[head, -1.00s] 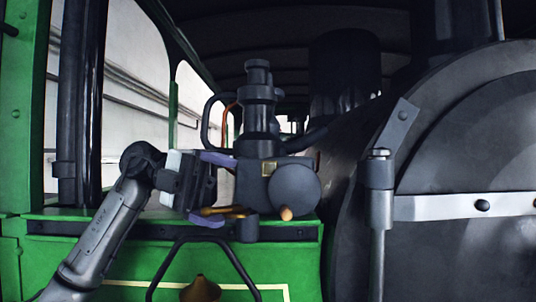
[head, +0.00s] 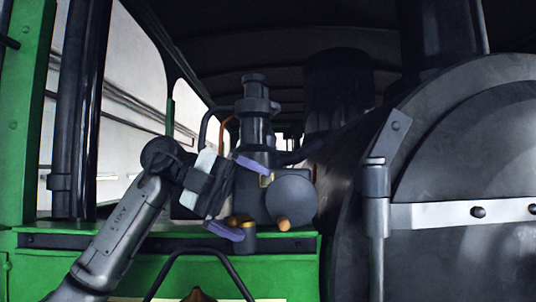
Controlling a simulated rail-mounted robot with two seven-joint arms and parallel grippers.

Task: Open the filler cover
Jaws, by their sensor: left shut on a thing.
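A dark fitting (head: 250,190) with a tall upright stem stands on the green ledge in the head view. A round grey disc (head: 292,200) with a small orange-brown knob (head: 284,224) is on its front right; I cannot tell for sure which part is the filler cover. My left gripper (head: 248,199) comes in from the left, tilted, its two purple fingers above and below the fitting's left side. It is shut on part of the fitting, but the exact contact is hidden. A brass-topped small cylinder (head: 243,238) stands by the lower finger. My right gripper is out of view.
The large dark round boiler front (head: 465,165) with a pale strap fills the right side. A grey upright post (head: 375,195) stands before it. Green framework (head: 28,120) and dark pipes are at the left. A curved dark rail (head: 205,254) runs below the ledge.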

